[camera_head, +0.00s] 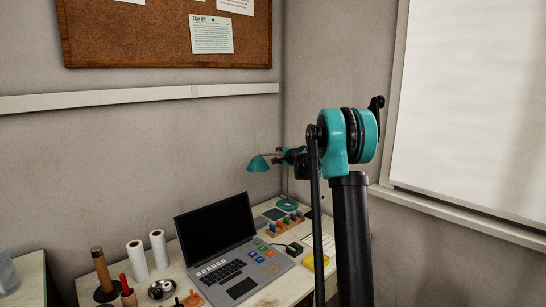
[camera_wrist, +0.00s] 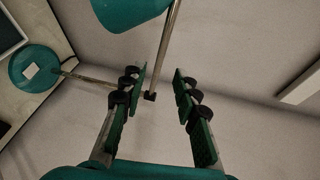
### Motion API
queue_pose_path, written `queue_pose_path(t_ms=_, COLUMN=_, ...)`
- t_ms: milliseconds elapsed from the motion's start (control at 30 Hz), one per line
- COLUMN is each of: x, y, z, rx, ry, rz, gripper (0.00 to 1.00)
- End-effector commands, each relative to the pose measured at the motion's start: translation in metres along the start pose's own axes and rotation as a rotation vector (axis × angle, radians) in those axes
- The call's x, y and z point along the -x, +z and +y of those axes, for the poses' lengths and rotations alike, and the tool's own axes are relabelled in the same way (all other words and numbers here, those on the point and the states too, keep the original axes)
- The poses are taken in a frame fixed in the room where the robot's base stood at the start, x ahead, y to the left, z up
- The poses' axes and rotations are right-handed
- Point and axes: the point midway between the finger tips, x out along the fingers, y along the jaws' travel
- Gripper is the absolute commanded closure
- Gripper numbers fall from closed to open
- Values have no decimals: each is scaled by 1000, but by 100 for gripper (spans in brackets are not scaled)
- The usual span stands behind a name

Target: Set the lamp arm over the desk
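The teal desk lamp stands at the back corner of the desk (camera_head: 215,288). Its shade (camera_head: 258,163) points left in the head view, and its round base (camera_head: 288,203) is on the desk. In the wrist view the shade (camera_wrist: 130,8) is at the top, the base (camera_wrist: 35,66) at the left, and the thin metal lamp arm (camera_wrist: 167,45) runs down to a small dark joint (camera_wrist: 150,96). My gripper (camera_wrist: 156,78) is open, with the joint showing between its green-padded fingers, nearer the left one. I cannot tell whether they touch. My arm hides part of the head view.
A laptop (camera_head: 215,230) is open on the desk. White rolls (camera_head: 159,249), a wooden-handled item (camera_head: 101,270), a rack of coloured pieces (camera_head: 287,222) and a yellow pad (camera_head: 315,262) are around it. Walls and a window (camera_head: 465,100) border the corner.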

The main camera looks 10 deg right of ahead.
Motion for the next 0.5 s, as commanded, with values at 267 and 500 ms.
queue_pose_path(t_ms=267, x=-51, y=1, z=0, rx=2, ry=1, rz=-1, gripper=70)
queue_pose_path(t_ms=500, x=-76, y=0, z=0, rx=0, ry=1, rz=0, gripper=70)
